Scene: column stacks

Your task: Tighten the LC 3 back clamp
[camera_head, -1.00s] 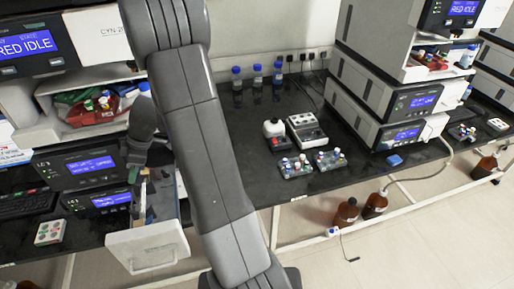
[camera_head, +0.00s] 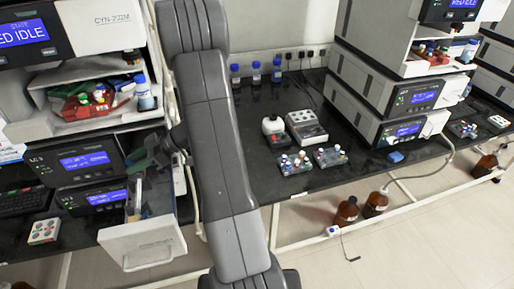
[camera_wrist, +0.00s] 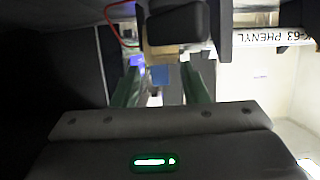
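The left instrument stack has an open white drawer (camera_head: 145,241) under a lit blue panel (camera_head: 86,160). Inside the drawer stands a slim pale part (camera_head: 137,197), which may be the column; its clamps are too small to tell apart. My gripper (camera_head: 146,163) is at the back end of the drawer, partly hidden by my arm. In the wrist view my gripper's (camera_wrist: 162,88) green fingers are apart. Beyond and between them are a tan block (camera_wrist: 160,52) and a blue part (camera_wrist: 160,75); whether either is the back clamp I cannot tell. No contact is clear.
A red tray with small bottles (camera_head: 92,105) sits on the shelf above. A white pad with buttons (camera_head: 44,229) lies left of the drawer. Another instrument stack (camera_head: 385,85) stands right.

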